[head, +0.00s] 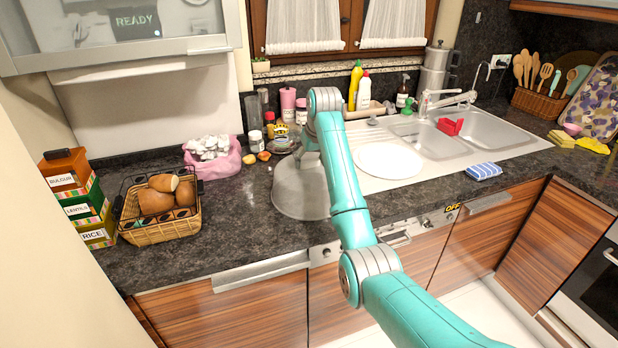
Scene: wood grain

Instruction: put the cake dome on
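The cake dome (292,192) is a grey, see-through cover with its wide rim down, at the middle of the dark counter. My teal arm crosses in front of its right side and hides part of it. My gripper is hidden behind my own arm, near the top of the dome. I cannot see its fingers or whether they touch the dome. Just behind the dome is a dark round plate or stand (284,148) with a small yellow and dark item (281,131) at it. This is too small and partly covered to tell if it is a cake.
A bread basket (160,232), a pink bag (216,164) and labelled boxes (84,211) stand left. Jars and bottles line the back. A white plate (390,161) lies right, beside the sink (436,140). Counter between basket and dome is clear.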

